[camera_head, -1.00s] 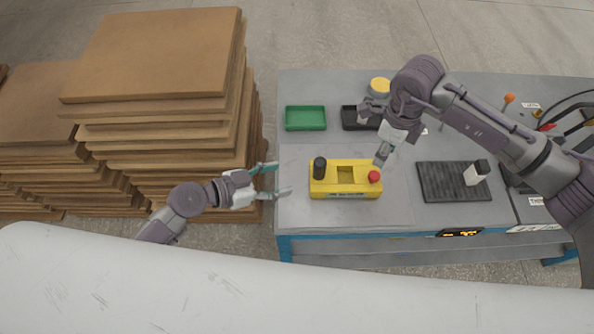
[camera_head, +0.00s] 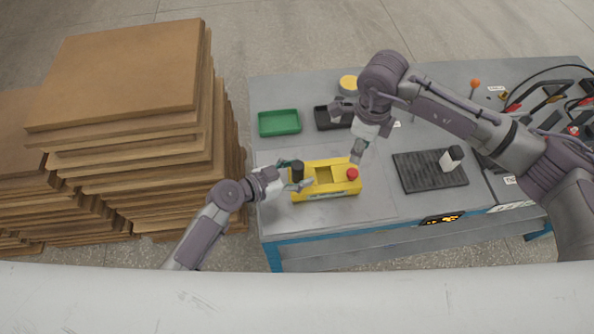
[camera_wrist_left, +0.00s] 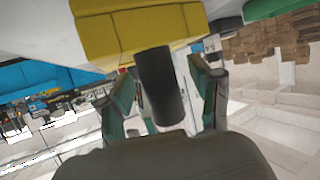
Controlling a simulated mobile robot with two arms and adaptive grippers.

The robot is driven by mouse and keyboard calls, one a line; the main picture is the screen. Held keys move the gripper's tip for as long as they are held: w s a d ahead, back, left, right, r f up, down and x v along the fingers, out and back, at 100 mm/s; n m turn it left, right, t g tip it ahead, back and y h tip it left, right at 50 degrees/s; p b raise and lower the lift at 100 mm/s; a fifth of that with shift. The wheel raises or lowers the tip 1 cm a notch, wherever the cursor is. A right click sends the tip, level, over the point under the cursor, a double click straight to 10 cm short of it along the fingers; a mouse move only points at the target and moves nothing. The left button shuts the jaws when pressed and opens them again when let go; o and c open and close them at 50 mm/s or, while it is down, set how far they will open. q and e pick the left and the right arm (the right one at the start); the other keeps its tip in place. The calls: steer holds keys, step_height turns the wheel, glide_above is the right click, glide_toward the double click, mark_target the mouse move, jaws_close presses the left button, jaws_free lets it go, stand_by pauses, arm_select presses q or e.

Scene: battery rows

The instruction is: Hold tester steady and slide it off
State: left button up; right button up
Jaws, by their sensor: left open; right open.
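The yellow tester (camera_head: 325,193) sits on the grey workbench, with a black knob (camera_head: 297,171) at its left end, a red button (camera_head: 352,174) at its right end and a square recess between them. My left gripper (camera_head: 297,177) is open, its fingers on either side of the black knob. In the left wrist view, the dark knob (camera_wrist_left: 160,88) stands between the open fingers (camera_wrist_left: 162,100), with gaps showing, and the yellow body (camera_wrist_left: 135,28) is behind it. My right gripper (camera_head: 356,157) is open, pointing down just behind the red button; its fingertips are small here.
A green tray (camera_head: 279,123) and a black tray (camera_head: 333,117) stand behind the tester. A dark ribbed mat (camera_head: 420,172) with a white, black-topped block (camera_head: 450,160) lies to the right. Stacked brown boards (camera_head: 120,75) stand left of the bench (camera_head: 285,222).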

mark_target(353, 172)
arm_select(q)
jaws_close()
stand_by(0.9)
arm_select(e)
steer(key=o, duration=0.3)
steer(key=shift+r, duration=0.35)
steer(key=shift+m, duration=0.8)
step_height(353, 172, down, 10)
steer(key=shift+f, duration=0.25)
